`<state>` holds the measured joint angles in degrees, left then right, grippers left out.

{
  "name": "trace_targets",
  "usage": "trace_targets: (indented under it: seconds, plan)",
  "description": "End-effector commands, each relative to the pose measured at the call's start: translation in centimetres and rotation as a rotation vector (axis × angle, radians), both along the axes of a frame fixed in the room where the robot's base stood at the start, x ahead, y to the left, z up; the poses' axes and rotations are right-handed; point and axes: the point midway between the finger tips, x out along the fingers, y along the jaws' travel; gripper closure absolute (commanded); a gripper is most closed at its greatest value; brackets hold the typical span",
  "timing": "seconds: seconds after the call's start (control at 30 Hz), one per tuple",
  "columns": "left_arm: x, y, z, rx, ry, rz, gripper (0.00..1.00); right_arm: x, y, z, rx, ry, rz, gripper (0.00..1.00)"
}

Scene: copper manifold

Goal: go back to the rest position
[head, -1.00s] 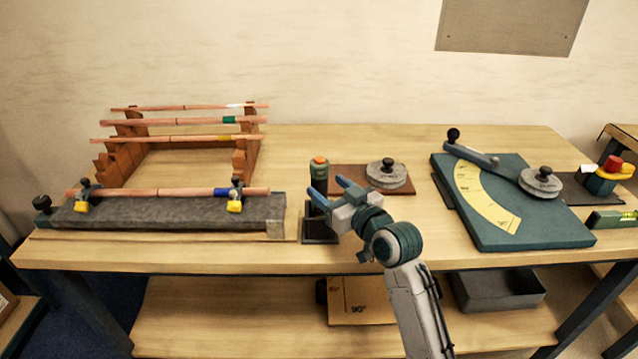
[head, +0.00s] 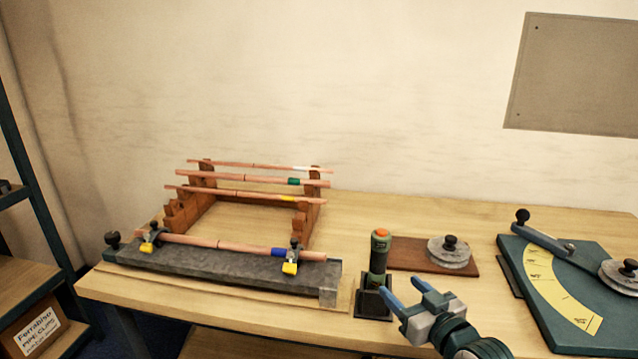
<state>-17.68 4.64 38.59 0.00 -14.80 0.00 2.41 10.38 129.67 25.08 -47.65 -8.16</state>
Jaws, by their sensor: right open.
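My right gripper (head: 403,297) is in the lower right of the head view. Its two blue fingers are apart, with nothing between them. It is just to the right of and in front of a dark cylindrical tool with an orange top (head: 379,258), which stands upright in a black square holder (head: 371,303). I cannot tell if the fingers touch the holder. My left gripper does not show.
A grey clamping bed (head: 220,268) holds a copper pipe with a blue band (head: 240,247). Behind it, a wooden rack (head: 300,225) carries several copper pipes. A grey disc (head: 449,250) lies on a brown board (head: 405,252). A teal bending plate (head: 540,300) is at right.

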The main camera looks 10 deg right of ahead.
Motion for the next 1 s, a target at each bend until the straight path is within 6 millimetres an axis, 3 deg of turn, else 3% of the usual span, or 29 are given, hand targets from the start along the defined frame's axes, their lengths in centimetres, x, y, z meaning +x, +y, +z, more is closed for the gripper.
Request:
trace_targets:
  seconds: [0.13, 0.2, 0.3, 0.5, 0.8, 1.0]
  plan:
    - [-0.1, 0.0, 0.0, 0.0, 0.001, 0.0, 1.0, -4.8, -0.4, -7.8, -0.068, 0.249, -0.036, 0.41]
    - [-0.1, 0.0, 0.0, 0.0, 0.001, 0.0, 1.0, -8.2, -0.9, -11.8, -0.111, 0.398, -0.063, 0.41]
    - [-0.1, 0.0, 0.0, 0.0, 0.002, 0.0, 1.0, -13.1, -1.8, -16.1, -0.162, 0.585, -0.104, 0.41]
    - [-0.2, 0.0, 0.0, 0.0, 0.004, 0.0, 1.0, -20.8, -3.3, -20.8, -0.23, 0.846, -0.172, 0.41]
    - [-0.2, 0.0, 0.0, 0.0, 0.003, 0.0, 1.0, -30.6, -5.2, -23.8, -0.306, 1.139, -0.264, 0.41]
    - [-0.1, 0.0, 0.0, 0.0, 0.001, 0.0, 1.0, -28.4, -5.6, -29.3, -0.303, 1.147, -0.265, 0.41]
